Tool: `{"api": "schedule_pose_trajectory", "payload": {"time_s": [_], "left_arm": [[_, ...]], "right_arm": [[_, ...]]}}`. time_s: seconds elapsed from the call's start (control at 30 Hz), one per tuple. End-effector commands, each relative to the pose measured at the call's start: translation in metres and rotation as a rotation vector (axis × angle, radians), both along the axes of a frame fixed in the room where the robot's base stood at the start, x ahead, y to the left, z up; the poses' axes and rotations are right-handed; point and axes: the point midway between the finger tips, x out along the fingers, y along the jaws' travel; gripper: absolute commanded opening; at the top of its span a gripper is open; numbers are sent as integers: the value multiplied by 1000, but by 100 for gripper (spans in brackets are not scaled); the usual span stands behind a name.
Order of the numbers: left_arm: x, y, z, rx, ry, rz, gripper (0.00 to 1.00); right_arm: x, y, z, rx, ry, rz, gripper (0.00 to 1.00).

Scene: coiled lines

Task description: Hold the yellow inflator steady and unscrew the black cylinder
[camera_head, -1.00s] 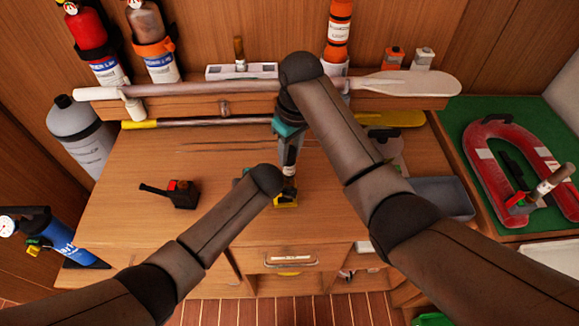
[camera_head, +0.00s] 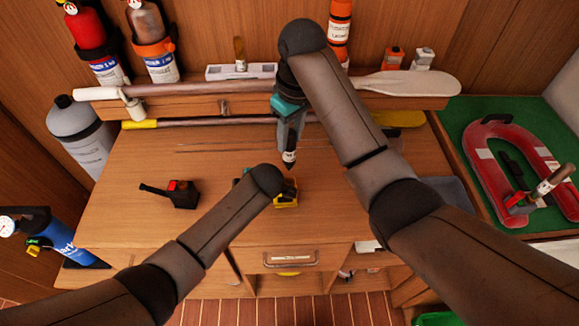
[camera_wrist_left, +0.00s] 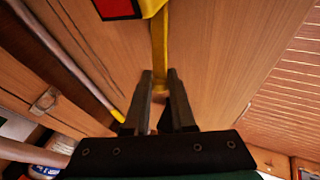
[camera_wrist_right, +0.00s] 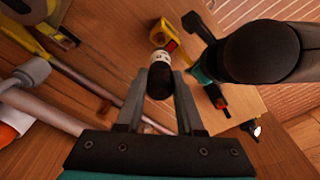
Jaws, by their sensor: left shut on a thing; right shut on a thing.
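The yellow inflator (camera_head: 287,195) stands low over the wooden bench top, partly hidden by my left arm. It also shows at the top of the left wrist view (camera_wrist_left: 160,40). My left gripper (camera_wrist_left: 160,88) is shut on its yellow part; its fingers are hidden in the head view. My right gripper (camera_head: 290,140) is shut on the black cylinder (camera_head: 289,159), which has a white label band. The cylinder hangs above the inflator with a small visible gap. In the right wrist view the cylinder (camera_wrist_right: 160,78) sits between the fingertips, the inflator (camera_wrist_right: 172,38) beyond it.
A black tool with a red part (camera_head: 180,194) lies on the bench at left. A paddle (camera_head: 405,82) lies along the back shelf behind my right arm. A grey bin (camera_head: 440,192) stands at right.

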Motion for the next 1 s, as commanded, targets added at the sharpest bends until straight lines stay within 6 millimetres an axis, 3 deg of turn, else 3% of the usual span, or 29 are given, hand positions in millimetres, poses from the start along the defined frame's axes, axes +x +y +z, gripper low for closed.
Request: {"api": "schedule_pose_trajectory", "payload": {"time_s": [0.27,0.3,0.6,1.0], "left_arm": [[0,0,0,0,-1,0,0],[0,0,0,0,-1,0,26],[0,0,0,0,0,0,58],[-3,-4,6,-3,-1,-2,58]], "right_arm": [[0,0,2,1,1,0,0],[0,0,2,1,1,0,0],[0,0,2,1,1,1,0],[0,0,2,1,1,0,0]]}}
